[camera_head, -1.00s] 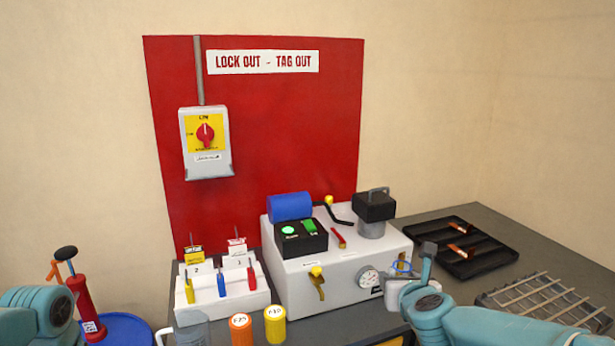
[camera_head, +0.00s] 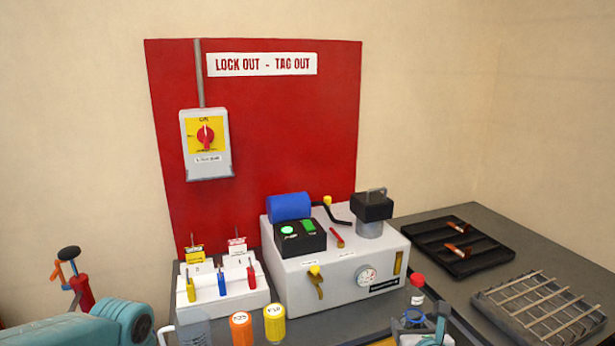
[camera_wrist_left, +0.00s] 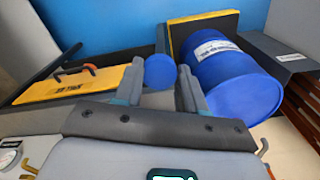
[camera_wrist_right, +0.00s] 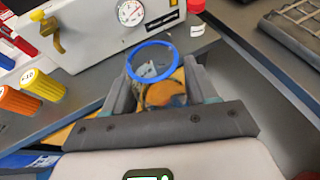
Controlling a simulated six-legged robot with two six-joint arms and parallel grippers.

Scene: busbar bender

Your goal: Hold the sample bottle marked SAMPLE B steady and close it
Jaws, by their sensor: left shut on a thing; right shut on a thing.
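My right gripper (camera_head: 413,322) (camera_wrist_right: 158,82) is shut on a clear open bottle with a blue ring (camera_wrist_right: 152,62) around its mouth; the ring also shows in the head view (camera_head: 412,315). The bottle looks upright, with its body mostly hidden between the fingers. No SAMPLE B mark is readable on it. My left gripper (camera_wrist_left: 158,88) is shut on a round blue cap (camera_wrist_left: 160,71), well away from the bottle. A second bottle with a red cap (camera_head: 417,280) (camera_wrist_right: 196,5) stands just beyond my right gripper.
A grey machine with a gauge (camera_head: 335,265) stands behind the bottles. Orange (camera_head: 241,328) and yellow (camera_head: 274,323) capped containers and a clear jug (camera_head: 192,328) stand at the front. A rack (camera_head: 540,305) and black tray (camera_head: 455,248) lie right. A blue drum (camera_wrist_left: 225,75) is near my left gripper.

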